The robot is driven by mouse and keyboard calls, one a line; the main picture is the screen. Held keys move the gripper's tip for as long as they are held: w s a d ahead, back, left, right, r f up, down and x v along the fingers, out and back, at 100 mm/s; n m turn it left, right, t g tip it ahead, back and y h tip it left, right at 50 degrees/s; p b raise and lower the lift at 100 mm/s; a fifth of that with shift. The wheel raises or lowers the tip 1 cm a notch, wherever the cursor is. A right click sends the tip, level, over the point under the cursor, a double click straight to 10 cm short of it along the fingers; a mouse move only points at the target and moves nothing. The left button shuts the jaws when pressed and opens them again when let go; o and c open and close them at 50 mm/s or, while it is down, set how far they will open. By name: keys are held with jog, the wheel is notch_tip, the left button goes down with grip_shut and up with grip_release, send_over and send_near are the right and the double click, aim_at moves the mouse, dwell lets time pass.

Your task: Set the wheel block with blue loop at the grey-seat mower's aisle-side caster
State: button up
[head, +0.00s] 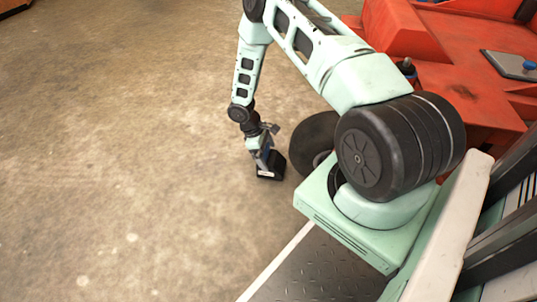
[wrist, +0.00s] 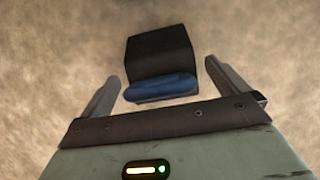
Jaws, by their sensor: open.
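The wheel block is a black wedge (head: 271,174) at the left of a dark caster wheel (head: 312,136) in the head view; it appears to rest on the floor. The wrist view shows the black block (wrist: 160,50) with its blue loop (wrist: 160,87) facing my gripper. My gripper (wrist: 162,72) is open, one finger on each side of the block's near end, with gaps between. In the head view my gripper (head: 263,156) is right at the block. The wheel is partly hidden behind my arm. No seat is clearly visible.
An orange-red mower body (head: 460,85) fills the upper right, partly behind my arm. Bare concrete floor (head: 110,150) lies open to the left. A dark object (head: 12,4) shows at the top left corner.

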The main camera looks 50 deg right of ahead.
jog(key=w+a+r+t+p, duration=0.1)
jog(key=w+a+r+p, duration=0.2)
jog(key=a+r, duration=0.6)
jog(key=w+a+r+p, duration=0.2)
jog(key=a+r+p, duration=0.15)
jog(key=r, duration=0.85)
jog(key=s+a+r+t+y+b, duration=0.1)
jog(key=s+a+r, duration=0.4)
jog(key=a+r, duration=0.75)
jog(key=s+a+r, duration=0.3)
jog(key=s, duration=0.4)
jog(key=s+a+r+n+t+y, duration=0.1)
jog(key=s+a+r, duration=0.2)
jog(key=s, duration=0.4)
jog(key=s+a+r, duration=0.3)
jog(key=s+r, duration=0.1)
jog(key=s, duration=0.3)
jog(key=shift+a+r+t+y, duration=0.3)
jog(key=shift+r+t+y, duration=0.05)
jog(key=shift+t+y, duration=0.05)
notch_tip(320, 180, up, 48)
jog(key=p, duration=4.8)
